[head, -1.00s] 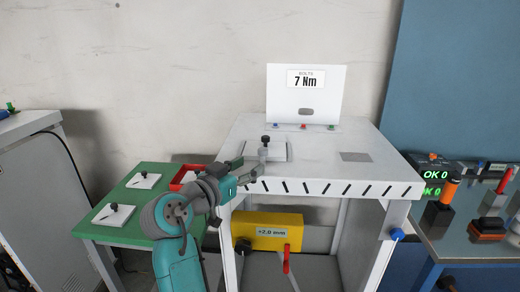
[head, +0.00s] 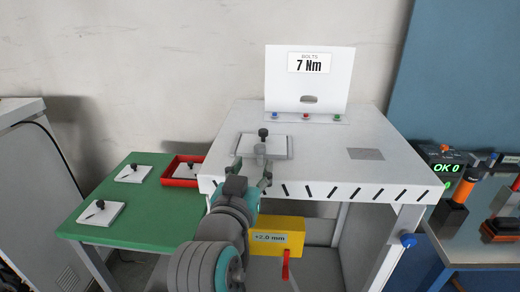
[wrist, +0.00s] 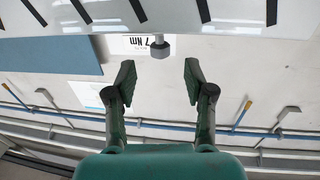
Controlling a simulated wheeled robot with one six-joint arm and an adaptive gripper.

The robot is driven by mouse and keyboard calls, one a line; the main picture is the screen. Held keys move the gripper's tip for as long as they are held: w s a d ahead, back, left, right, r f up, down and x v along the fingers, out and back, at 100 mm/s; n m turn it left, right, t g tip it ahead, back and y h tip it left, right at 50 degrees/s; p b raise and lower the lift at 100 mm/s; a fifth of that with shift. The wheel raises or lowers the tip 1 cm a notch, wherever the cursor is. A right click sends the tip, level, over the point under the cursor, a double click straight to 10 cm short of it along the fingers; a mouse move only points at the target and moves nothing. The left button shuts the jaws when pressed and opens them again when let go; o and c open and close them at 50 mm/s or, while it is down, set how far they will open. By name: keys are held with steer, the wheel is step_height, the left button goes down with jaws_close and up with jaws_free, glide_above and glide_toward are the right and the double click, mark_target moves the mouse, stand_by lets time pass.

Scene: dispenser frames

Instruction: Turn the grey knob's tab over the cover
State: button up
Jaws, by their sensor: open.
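My gripper (head: 252,172) is at the table's front edge, open and empty. In the wrist view my gripper (wrist: 159,75) has its fingers spread either side of the knob's line, apart from it.
The white table (head: 340,175) has a striped front edge and an upright panel (head: 309,85) reading 7 Nm. A yellow box (head: 275,232) with a red handle hangs below. The green table (head: 130,232) at left bears plates with black knobs and a red tray (head: 180,183).

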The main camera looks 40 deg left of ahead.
mark_target(258, 154)
steer(key=x, duration=0.7)
steer(key=shift+w, duration=0.15)
jaws_close()
